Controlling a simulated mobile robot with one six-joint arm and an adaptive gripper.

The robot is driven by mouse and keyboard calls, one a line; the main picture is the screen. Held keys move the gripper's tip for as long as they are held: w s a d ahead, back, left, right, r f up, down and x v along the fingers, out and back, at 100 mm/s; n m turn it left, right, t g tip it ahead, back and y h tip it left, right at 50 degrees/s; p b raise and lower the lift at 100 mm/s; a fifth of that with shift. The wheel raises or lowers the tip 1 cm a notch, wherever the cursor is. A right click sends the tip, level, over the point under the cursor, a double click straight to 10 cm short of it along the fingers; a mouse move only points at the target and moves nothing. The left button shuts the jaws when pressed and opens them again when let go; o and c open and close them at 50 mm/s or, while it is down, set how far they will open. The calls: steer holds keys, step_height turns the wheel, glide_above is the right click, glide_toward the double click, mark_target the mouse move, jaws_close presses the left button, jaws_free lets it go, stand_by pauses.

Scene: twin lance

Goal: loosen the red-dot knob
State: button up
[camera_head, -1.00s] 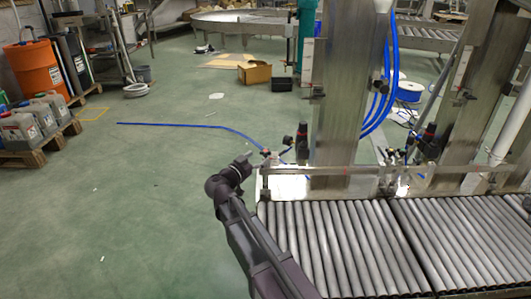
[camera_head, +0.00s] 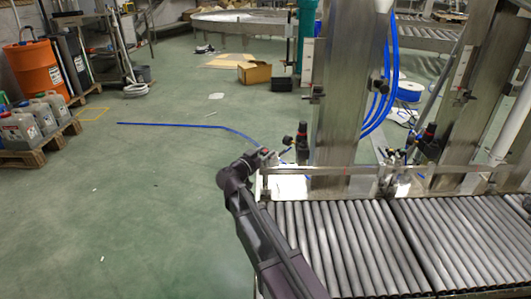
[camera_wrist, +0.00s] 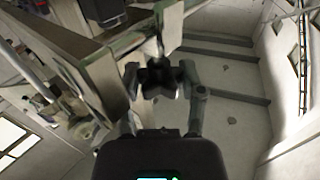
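A dark lobed knob (camera_wrist: 160,78) on a metal stem is in the middle of the wrist view, with no red dot visible on it there. My gripper (camera_wrist: 161,80) has one finger on each side of the knob. The fingers stand apart, close to its lobes; I cannot make out firm contact. In the head view my gripper (camera_head: 259,158) is at the left end of the metal rail, by the conveyor. A small red spot (camera_head: 265,152) shows at its tip. The knob's body is hard to separate from the gripper there.
A roller conveyor (camera_head: 330,240) runs right of my arm, with a metal rail (camera_head: 340,170) along its far edge. A steel column (camera_head: 340,100) and a dark fitting (camera_head: 302,140) stand close by. Blue hose (camera_head: 190,125) lies on the floor.

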steer(key=shift+c, duration=1.4)
steer(key=shift+d+n+t+y, duration=0.1)
steer(key=shift+n+t+y, duration=0.3)
steer(key=shift+n+y, duration=0.15)
steer(key=n+t+y, duration=0.2)
steer(key=n+y, duration=0.1)
steer(key=y, duration=0.1)
steer(key=shift+w+n+t+y, duration=0.15)
steer(key=shift+n+y, duration=1.15)
steer(key=shift+y, duration=0.85)
steer(key=shift+s+n+t+y, duration=0.15)
steer(key=shift+n+y, duration=1.1)
steer(key=shift+y, duration=0.85)
steer(key=shift+w, duration=0.1)
steer(key=o, duration=1.2)
steer(key=shift+c, duration=0.2)
